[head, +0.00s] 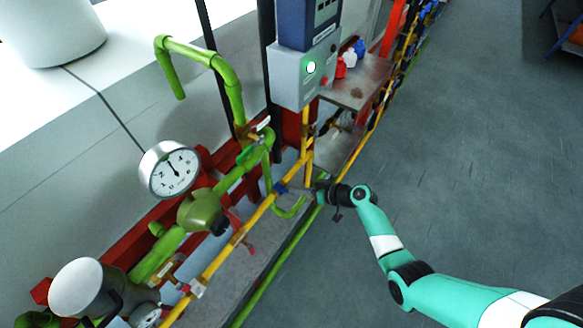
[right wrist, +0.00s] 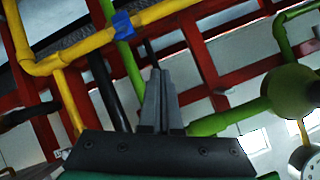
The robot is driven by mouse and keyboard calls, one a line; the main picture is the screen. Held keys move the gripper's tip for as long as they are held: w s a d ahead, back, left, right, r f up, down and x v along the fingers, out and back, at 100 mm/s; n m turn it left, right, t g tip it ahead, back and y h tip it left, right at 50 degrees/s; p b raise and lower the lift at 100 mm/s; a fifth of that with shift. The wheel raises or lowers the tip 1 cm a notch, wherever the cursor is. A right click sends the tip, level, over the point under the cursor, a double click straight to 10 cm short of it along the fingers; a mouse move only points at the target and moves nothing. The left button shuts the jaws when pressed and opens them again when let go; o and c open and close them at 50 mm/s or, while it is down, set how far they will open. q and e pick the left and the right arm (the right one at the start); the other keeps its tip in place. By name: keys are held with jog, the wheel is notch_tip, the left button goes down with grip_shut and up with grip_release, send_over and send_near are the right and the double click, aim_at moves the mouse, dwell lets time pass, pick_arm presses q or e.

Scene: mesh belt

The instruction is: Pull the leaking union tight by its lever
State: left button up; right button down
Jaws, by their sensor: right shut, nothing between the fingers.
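A blue band (head: 281,187) sits around the yellow pipe (head: 256,216), close to my right gripper. It also shows in the right wrist view (right wrist: 121,24), above and left of the fingertips. I cannot tell whether it is the leaking union, and no leak is clear. A thin dark rod (right wrist: 149,50) shows just past the fingertips; I cannot tell whether it is the lever. My right gripper (head: 317,188) is at the pipes by the walkway edge. In the wrist view its fingers (right wrist: 160,80) are together and empty. My left gripper is out of view.
Green pipes (head: 228,85) and red frame bars (right wrist: 205,60) crowd around the gripper. A round gauge (head: 170,168) and a green valve body (head: 202,211) stand to the left. A grey box (head: 302,75) stands behind. The grey floor (head: 450,140) at right is clear.

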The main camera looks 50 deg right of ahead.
pick_arm(q)
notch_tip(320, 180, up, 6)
jog(key=p, duration=0.3)
pick_arm(e)
notch_tip(320, 180, up, 3)
jog(key=s+d+n+g+h, duration=0.1)
jog(key=s+d+n+g, duration=0.1)
jog(key=n, duration=0.2)
jog(key=b, duration=1)
send_over(284, 190)
jog(key=s, duration=0.3)
jog(key=shift+n+h, duration=0.3)
jog(key=f, duration=0.7)
jog(key=shift+w+f, duration=0.25)
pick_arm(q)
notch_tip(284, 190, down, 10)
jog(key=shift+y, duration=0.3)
pick_arm(e)
jog(key=shift+s+d+f, duration=0.1)
jog(key=shift+s+f, duration=0.35)
jog(key=shift+f, duration=0.35)
jog(key=shift+s+d+f, duration=0.1)
jog(key=shift+s+f, duration=0.3)
jog(key=shift+f, duration=0.35)
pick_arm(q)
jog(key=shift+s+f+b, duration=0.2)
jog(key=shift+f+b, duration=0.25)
pick_arm(e)
jog(key=shift+a+f, duration=0.1)
